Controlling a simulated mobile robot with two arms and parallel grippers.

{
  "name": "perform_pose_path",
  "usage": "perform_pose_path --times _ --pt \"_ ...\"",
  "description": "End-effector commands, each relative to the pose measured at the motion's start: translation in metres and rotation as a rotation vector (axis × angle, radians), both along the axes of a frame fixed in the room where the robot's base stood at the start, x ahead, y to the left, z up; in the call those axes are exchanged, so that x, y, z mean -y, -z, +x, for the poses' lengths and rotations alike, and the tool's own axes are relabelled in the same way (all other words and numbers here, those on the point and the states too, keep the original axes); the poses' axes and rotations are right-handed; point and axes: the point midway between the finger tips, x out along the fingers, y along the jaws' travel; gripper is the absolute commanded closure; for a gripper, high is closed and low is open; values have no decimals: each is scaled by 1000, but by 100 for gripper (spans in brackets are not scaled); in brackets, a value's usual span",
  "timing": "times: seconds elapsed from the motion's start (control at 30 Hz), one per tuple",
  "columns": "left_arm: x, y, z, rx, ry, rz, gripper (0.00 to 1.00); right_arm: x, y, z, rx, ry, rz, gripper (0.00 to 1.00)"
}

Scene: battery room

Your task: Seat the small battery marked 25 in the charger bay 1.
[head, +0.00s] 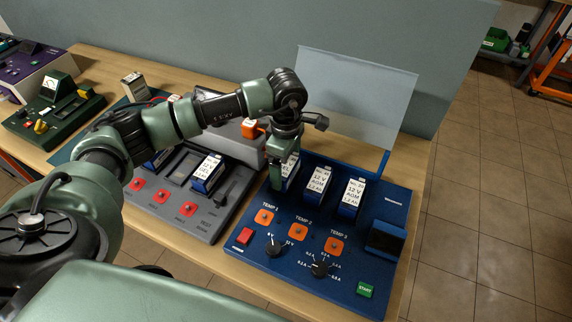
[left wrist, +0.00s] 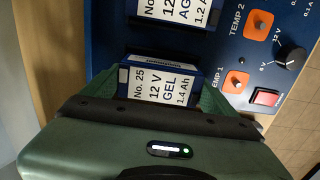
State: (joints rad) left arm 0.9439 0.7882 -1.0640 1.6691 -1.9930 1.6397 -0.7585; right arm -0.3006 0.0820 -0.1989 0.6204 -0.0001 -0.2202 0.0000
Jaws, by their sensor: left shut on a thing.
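The small battery marked 25 (left wrist: 160,86), with a blue case and a white label reading 12 V GEL 1.4 Ah, is between the fingers of my left gripper (left wrist: 166,92). In the head view, my left gripper (head: 284,168) is shut on this battery (head: 292,175), which is partly hidden by the finger. It is upright at the left end of the battery row on the blue charger (head: 396,197), behind the TEMP 1 button. This is the bay 1 place. I cannot tell whether its base is fully down. My right gripper is not in view.
Two white-labelled AGM batteries (head: 319,183) (head: 351,195) stand in the charger to the right of the held one. A clear upright panel (head: 358,95) rises behind. A grey unit (head: 172,205) with a battery (head: 207,172) is close on the left.

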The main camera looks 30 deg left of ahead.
Motion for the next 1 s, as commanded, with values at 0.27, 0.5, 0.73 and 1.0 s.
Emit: perform_pose_path --times 0.27,0.5,0.73,1.0 --pt "0 -1 1 3 0 -1 85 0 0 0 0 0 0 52" --pt "0 0 1 3 0 -1 85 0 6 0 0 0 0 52" --pt "0 -1 1 3 0 -1 85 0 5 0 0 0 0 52" --pt "0 1 1 3 0 -1 85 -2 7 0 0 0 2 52"
